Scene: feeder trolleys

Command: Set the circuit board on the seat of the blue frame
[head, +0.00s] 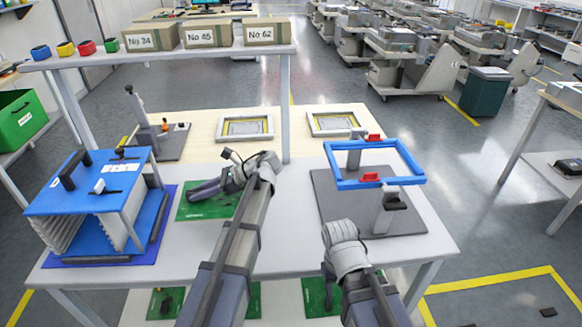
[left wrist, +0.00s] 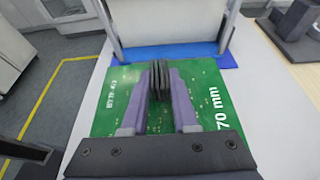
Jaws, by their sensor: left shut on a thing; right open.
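The green circuit board (head: 222,208) is at the left middle of the white table, beside the blue rack. In the left wrist view the board (left wrist: 205,95) carries white print, partly reading "70 mm", and a dark ribbed block (left wrist: 160,80). My left gripper (head: 205,190) is shut on that block from above. I cannot tell whether the board touches the table.
A blue-topped rack (head: 85,195) stands on a blue mat at the left. A shelf with numbered boxes (head: 205,34) spans the back. More green boards (head: 315,300) lie on the lower level. The white table top (head: 290,215) is clear between board and base plate.

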